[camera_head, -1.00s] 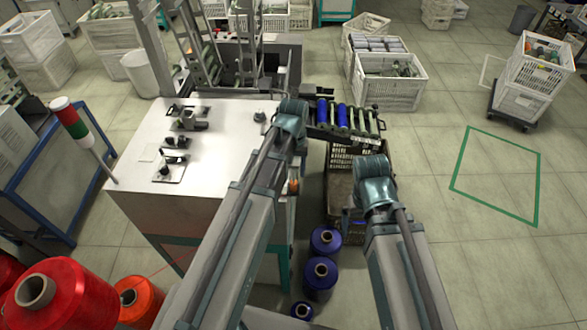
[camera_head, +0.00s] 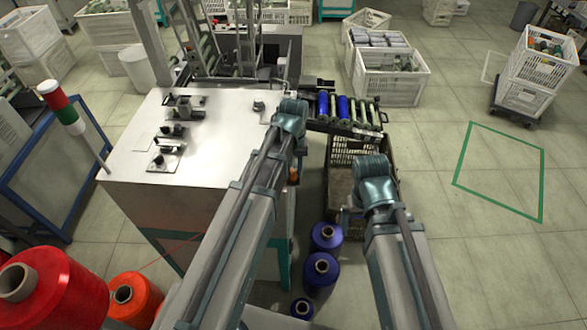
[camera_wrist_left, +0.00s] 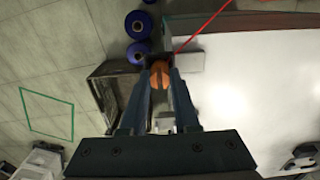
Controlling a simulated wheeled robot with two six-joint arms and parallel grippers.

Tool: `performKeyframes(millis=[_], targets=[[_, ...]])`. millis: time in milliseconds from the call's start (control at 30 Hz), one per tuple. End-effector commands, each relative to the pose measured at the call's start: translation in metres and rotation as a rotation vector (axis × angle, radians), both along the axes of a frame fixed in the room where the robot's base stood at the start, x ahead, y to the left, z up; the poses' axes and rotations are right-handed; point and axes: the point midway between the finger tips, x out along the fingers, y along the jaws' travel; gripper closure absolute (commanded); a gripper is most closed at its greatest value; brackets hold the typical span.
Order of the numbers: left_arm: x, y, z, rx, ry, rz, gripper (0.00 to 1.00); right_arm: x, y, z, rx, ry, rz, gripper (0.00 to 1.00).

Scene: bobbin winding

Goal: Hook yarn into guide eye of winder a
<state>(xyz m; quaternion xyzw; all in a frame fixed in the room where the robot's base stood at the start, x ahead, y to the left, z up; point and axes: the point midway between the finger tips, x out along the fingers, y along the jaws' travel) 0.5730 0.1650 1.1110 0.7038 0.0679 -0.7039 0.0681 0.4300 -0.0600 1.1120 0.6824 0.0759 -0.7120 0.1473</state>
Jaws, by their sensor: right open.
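My left gripper (camera_wrist_left: 160,78) has its two fingers on either side of a small orange piece (camera_wrist_left: 159,74) and appears closed on it. A taut red yarn (camera_wrist_left: 203,28) runs from near the fingertips to the top edge of the left wrist view. The white-topped machine (camera_head: 225,120) stands beside the left arm in the head view, with small dark fittings (camera_head: 170,140) on top. I cannot make out a guide eye. The orange piece (camera_head: 294,174) also shows beside the machine's right edge.
Red (camera_head: 62,295) and orange (camera_head: 138,295) yarn cones stand at lower left. Blue cones (camera_head: 322,268) stand on the floor between my arms. A rack of bobbins (camera_head: 345,110) and a dark crate (camera_head: 342,185) lie ahead.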

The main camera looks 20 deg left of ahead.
Motion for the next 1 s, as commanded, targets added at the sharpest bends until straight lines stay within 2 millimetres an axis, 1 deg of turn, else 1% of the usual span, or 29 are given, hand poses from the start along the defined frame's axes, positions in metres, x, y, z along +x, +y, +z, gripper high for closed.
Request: performKeyframes(millis=[33, 100, 267, 367, 733, 800, 1000], targets=[[0.000, 0.000, 0.000, 0.000, 0.000, 0.000, 0.89, 0.000, 0.000, 0.000, 0.000, 0.000, 0.000, 0.00], [0.000, 0.000, 0.000, 0.000, 0.000, 0.000, 1.00, 0.000, 0.000, 0.000, 0.000, 0.000, 0.000, 0.00], [0.000, 0.000, 0.000, 0.000, 0.000, 0.000, 1.00, 0.000, 0.000, 0.000, 0.000, 0.000, 0.000, 0.00], [0.000, 0.000, 0.005, 0.000, 0.000, 0.000, 1.00, 0.000, 0.000, 0.005, 0.000, 0.000, 0.000, 0.00], [0.000, 0.000, 0.045, 0.000, 0.000, 0.000, 1.00, 0.000, 0.000, 0.045, 0.000, 0.000, 0.000, 0.00], [0.000, 0.000, 0.047, 0.000, 0.000, 0.000, 1.00, 0.000, 0.000, 0.047, 0.000, 0.000, 0.000, 0.00], [0.000, 0.000, 0.045, 0.000, 0.000, 0.000, 1.00, 0.000, 0.000, 0.045, 0.000, 0.000, 0.000, 0.00]])
